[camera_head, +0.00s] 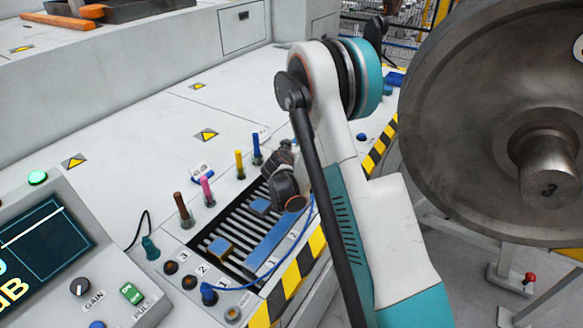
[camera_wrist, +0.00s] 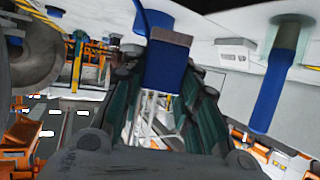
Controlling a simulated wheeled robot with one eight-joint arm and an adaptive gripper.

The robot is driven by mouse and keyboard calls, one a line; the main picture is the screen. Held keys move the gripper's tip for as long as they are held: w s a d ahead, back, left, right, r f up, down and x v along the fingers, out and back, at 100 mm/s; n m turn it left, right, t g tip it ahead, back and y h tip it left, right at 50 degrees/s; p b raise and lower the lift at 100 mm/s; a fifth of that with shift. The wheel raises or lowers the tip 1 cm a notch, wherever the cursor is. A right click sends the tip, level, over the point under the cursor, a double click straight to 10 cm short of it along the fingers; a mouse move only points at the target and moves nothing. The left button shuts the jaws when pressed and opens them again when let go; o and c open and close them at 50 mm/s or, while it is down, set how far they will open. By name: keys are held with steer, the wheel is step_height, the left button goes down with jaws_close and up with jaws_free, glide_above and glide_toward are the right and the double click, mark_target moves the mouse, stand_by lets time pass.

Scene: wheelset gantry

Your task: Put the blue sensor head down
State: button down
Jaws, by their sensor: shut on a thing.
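My gripper (camera_head: 286,188) is over the upper end of a dark slotted tray (camera_head: 240,262) set in the white bench. In the wrist view, my gripper (camera_wrist: 165,80) is shut on the blue sensor head (camera_wrist: 166,64), a blue block with a grey end face, between the dark green fingers. A blue cable (camera_head: 262,284) runs from a plug on the bench up towards my gripper. In the head view my gripper and arm hide the sensor head. I cannot tell whether it touches the bench or tray.
Blue blocks (camera_head: 219,247) and a long blue bar (camera_head: 269,240) lie on the tray. Brown (camera_head: 182,206), pink (camera_head: 206,189), yellow (camera_head: 240,164) and blue (camera_head: 257,149) sticks stand beside it. A large wheel (camera_head: 470,110) is at right. The bench behind the sticks is mostly clear.

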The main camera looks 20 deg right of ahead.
step_height(320, 180, down, 7)
steer(key=shift+r+b, duration=0.1)
steer(key=shift+b, duration=1)
steer(key=shift+r, duration=0.1)
steer(key=c, duration=1.2)
jaws_free()
